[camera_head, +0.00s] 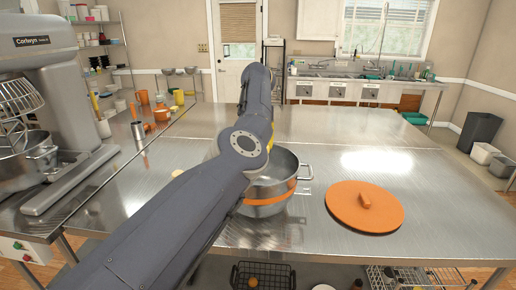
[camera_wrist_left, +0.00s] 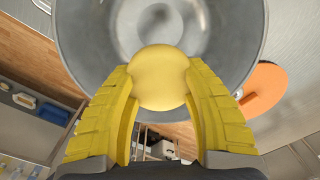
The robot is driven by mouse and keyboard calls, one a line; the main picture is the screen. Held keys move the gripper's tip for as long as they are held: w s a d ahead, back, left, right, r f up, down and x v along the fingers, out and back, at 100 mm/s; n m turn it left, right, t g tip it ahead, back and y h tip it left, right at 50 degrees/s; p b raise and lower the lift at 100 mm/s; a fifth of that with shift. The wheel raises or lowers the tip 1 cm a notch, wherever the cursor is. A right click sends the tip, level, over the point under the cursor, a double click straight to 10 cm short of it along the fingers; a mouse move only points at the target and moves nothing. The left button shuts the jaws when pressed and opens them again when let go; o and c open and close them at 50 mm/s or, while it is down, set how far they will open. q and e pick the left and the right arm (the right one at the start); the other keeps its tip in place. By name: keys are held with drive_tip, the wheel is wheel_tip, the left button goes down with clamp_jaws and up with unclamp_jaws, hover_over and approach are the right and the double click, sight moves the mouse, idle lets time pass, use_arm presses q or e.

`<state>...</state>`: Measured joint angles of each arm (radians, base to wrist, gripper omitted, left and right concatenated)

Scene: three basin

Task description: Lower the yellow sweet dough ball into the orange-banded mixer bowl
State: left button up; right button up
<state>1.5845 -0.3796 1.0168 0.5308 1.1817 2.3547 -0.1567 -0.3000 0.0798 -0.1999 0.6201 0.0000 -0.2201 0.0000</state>
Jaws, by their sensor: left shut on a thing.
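The yellow dough ball (camera_wrist_left: 160,78) sits between the two yellow fingers of my left gripper (camera_wrist_left: 161,88) in the left wrist view. The gripper is shut on it. Behind the ball in that view is the open steel bowl (camera_wrist_left: 88,48), and the ball overlaps the near part of its opening. I cannot tell the height of the ball over the rim. In the head view the orange-banded bowl (camera_head: 268,202) stands on the steel table, partly hidden by my left arm. That arm also hides the ball and most of the gripper there. My right gripper is not in view.
An orange lid (camera_head: 364,207) lies flat right of the bowl and shows in the wrist view (camera_wrist_left: 265,88). A stand mixer (camera_head: 50,110) stands at the left. Orange cups (camera_head: 142,97) and a shiny canister (camera_head: 138,130) stand at the back left. The table's back right is clear.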

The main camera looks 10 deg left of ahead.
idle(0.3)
use_arm(q)
drive_tip(key=shift+f, duration=8.65)
drive_tip(key=shift+f, duration=1.8)
